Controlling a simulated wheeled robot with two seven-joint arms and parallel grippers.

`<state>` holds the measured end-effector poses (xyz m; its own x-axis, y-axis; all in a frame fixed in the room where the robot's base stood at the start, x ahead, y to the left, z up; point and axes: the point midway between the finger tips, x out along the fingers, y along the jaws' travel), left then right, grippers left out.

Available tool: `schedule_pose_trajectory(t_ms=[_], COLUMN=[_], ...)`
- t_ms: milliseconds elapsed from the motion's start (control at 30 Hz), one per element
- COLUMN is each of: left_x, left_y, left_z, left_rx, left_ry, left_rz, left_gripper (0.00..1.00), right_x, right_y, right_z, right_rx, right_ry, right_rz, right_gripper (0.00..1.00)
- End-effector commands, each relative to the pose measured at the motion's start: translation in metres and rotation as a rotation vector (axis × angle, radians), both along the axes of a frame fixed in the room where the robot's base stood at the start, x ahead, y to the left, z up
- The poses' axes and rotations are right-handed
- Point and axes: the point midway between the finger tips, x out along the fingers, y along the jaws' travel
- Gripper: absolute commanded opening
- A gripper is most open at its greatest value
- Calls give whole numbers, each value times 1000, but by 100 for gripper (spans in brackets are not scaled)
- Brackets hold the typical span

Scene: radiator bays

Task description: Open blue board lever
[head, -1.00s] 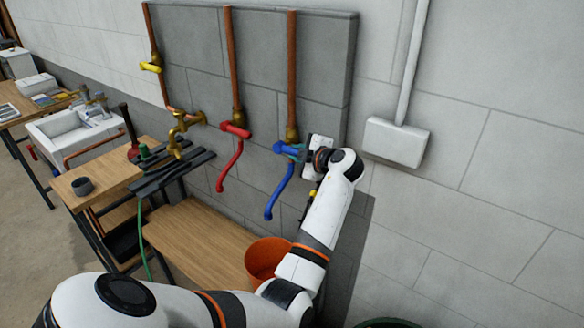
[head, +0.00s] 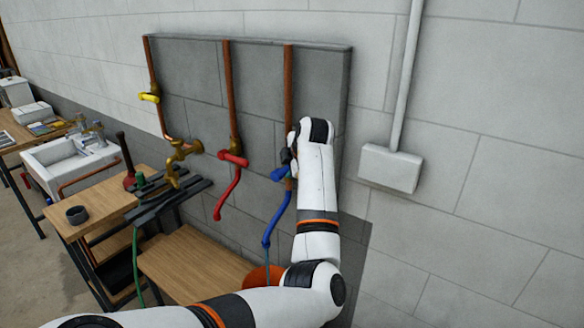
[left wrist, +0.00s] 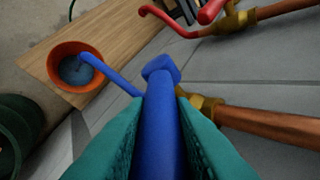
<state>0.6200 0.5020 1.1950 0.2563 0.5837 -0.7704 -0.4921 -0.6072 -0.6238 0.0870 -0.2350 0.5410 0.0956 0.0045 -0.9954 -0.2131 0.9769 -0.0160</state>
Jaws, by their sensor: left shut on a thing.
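The blue board lever (head: 279,174) is on the rightmost pipe of the grey wall board, above a curved blue spout (head: 279,220). My left gripper (left wrist: 160,125) is shut on the blue lever (left wrist: 158,115), with a teal finger on each side of it in the left wrist view. In the head view, my left wrist and forearm hide most of the lever and the fingers. A thin pale blue streak shows below the spout's tip. My right gripper is not in view.
An orange bucket (head: 253,279) with bluish water inside stands under the spout on a wooden bench (head: 190,262). A red tap (head: 233,159) is left of the blue one. A wall box (head: 390,168) is to the right.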

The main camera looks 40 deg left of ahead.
Motion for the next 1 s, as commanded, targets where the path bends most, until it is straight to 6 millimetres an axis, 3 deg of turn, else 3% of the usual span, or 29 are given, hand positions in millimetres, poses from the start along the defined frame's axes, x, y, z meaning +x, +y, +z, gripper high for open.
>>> schedule_pose_trajectory(t_ms=[433, 467, 567, 1000], left_x=[-1, -1, -1, -2], left_y=[2, 2, 1, -6], left_z=[0, 0, 0, 9], left_rx=[-11, -11, -11, -10], left_ry=[1, 1, 1, -5], left_rz=[6, 6, 5, 1], left_gripper=[0, 25, 41, 43], right_x=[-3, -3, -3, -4], right_y=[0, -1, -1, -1], right_z=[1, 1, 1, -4], right_rx=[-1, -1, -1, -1], right_ry=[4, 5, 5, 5], right_rz=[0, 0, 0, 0], right_gripper=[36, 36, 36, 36])
